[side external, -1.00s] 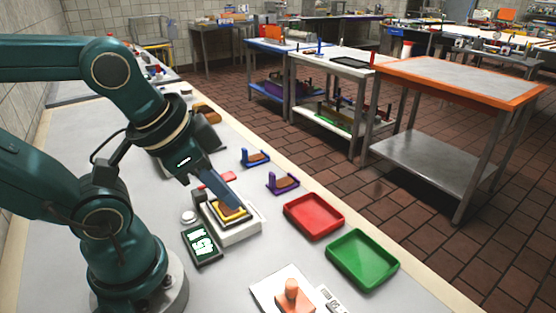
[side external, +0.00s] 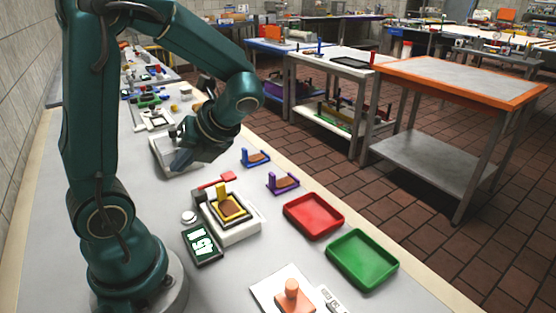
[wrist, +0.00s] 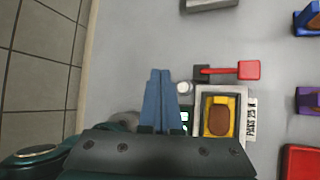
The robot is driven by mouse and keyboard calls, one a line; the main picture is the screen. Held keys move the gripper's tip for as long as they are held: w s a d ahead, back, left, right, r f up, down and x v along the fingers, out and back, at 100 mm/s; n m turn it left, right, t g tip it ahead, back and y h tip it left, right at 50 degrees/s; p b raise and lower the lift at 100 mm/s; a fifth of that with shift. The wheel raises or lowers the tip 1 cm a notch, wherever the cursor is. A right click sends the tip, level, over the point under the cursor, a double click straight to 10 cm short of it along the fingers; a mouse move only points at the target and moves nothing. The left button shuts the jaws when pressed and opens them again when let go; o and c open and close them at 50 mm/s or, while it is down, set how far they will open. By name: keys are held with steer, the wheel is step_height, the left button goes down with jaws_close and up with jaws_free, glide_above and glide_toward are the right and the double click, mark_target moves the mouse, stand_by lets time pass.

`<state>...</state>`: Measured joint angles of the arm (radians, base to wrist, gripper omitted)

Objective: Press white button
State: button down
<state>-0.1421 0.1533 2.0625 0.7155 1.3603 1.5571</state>
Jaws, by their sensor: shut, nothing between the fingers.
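The white button (side external: 189,217) is a small round knob on the bench, left of the white press base (side external: 237,232). It also shows in the wrist view (wrist: 183,87), just right of my fingertips. The base carries a yellow frame (side external: 243,215) around a brown slab (side external: 232,208). My gripper (side external: 181,159) is shut and empty. It is raised, beyond the press in the side view and apart from the button. Its blue fingers lie together in the wrist view (wrist: 158,72). They partly hide a dark display (side external: 202,244) there.
A red-handled lever (side external: 215,182) stands at the far side of the press. Blue (side external: 255,157) and purple (side external: 283,182) holders sit to its right. Red (side external: 313,216) and green (side external: 362,259) trays lie nearer. Bare bench surrounds the button's left.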

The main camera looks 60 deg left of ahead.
mark_target(188, 217)
steer(key=shift+s+a+f+g, duration=0.2)
steer(key=shift+f+g, duration=0.2)
steer(key=shift+f, duration=0.15)
steer(key=shift+d+f, duration=0.1)
steer(key=shift+f, duration=4.3)
steer(key=shift+f, duration=0.1)
steer(key=shift+f, duration=0.3)
steer(key=shift+f, duration=0.45)
steer(key=shift+r, duration=0.9)
